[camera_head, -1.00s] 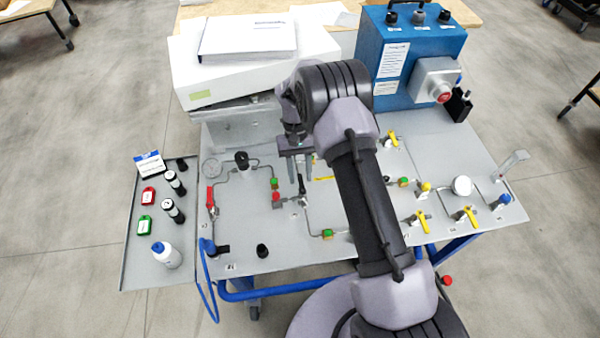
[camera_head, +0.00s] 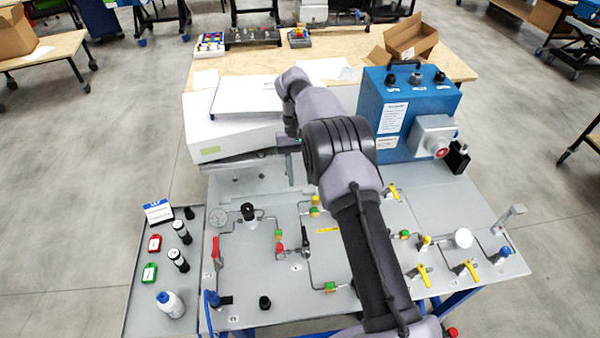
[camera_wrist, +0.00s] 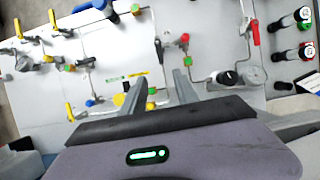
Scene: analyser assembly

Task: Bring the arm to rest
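My gripper (camera_wrist: 160,80) shows in the wrist view with its two grey fingers apart and nothing between them. In the head view my arm reaches over the grey panel (camera_head: 290,215). The wrist is raised in front of the white box (camera_head: 210,135), and part of the gripper is hidden behind the arm. The fingers are clear of the valves in the wrist view.
A blue box (camera_head: 370,105) with a red button stands at the panel's back right. A grey side tray (camera_head: 140,300) on the left holds a white bottle (camera_head: 170,304), red and green tags and black cylinders. A wooden table (camera_head: 455,65) stands behind. Open floor lies on both sides.

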